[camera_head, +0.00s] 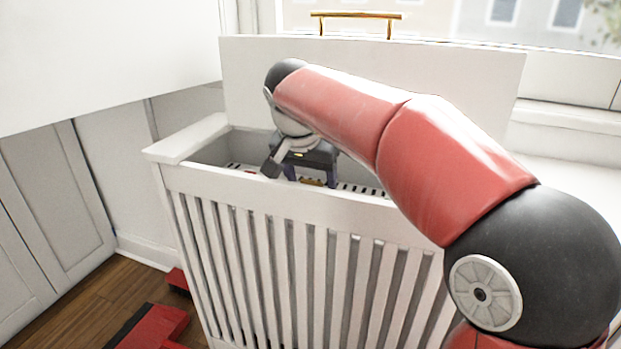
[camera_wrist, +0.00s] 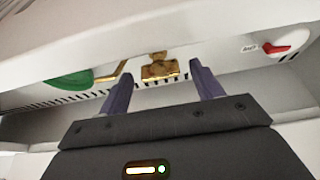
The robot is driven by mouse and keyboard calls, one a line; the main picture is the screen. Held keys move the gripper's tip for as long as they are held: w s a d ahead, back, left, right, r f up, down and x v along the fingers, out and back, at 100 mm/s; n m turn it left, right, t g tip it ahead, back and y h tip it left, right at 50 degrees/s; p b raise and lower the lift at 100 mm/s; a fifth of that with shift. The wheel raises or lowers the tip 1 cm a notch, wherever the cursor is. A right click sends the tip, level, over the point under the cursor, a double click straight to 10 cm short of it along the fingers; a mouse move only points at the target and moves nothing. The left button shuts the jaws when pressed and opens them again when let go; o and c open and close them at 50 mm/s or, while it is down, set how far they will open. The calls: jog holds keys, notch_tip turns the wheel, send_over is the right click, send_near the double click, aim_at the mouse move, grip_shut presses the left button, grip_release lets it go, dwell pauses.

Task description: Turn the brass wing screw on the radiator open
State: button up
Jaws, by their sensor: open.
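The brass wing screw (camera_wrist: 160,67) shows in the wrist view on the white panel inside the radiator, between and beyond my fingertips. In the head view a small brass patch (camera_head: 312,181) shows under my gripper, mostly hidden by it. My gripper (camera_wrist: 157,80) is open, its two purple-grey fingers apart with nothing between them; I cannot tell whether they touch the screw. In the head view my gripper (camera_head: 306,181) reaches down into the open top of the white slatted radiator cover (camera_head: 270,190).
In the wrist view a green round part (camera_wrist: 70,80) and a bent brass pipe (camera_wrist: 117,78) lie left of the screw, and a red knob (camera_wrist: 276,48) on a white disc lies right. The raised lid (camera_head: 440,75) with a brass handle (camera_head: 356,15) stands behind. The cover's walls bound my gripper closely.

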jog(key=c, duration=1)
jog(key=shift+r+n, duration=0.1)
jog(key=shift+n, duration=0.3)
jog(key=n+y+p, duration=0.1)
jog(key=n, duration=0.1)
jog(key=shift+d+n, duration=0.15)
jog(key=shift+n, duration=0.25)
jog(key=n+y+p, duration=0.2)
jog(key=n, duration=0.2)
jog(key=shift+d+r+p, duration=0.1)
jog(key=shift+p, duration=0.2)
jog(key=n+y+p, duration=0.1)
jog(key=n, duration=0.1)
jog(key=n+g+p, duration=0.1)
jog(key=n, duration=0.2)
jog(key=shift+w+d+y, duration=0.1)
jog(key=shift+y, duration=0.3)
jog(key=shift+n+g+y+p, duration=0.4)
jog(key=shift+n+g+p, duration=0.15)
jog(key=shift+n, duration=1.25)
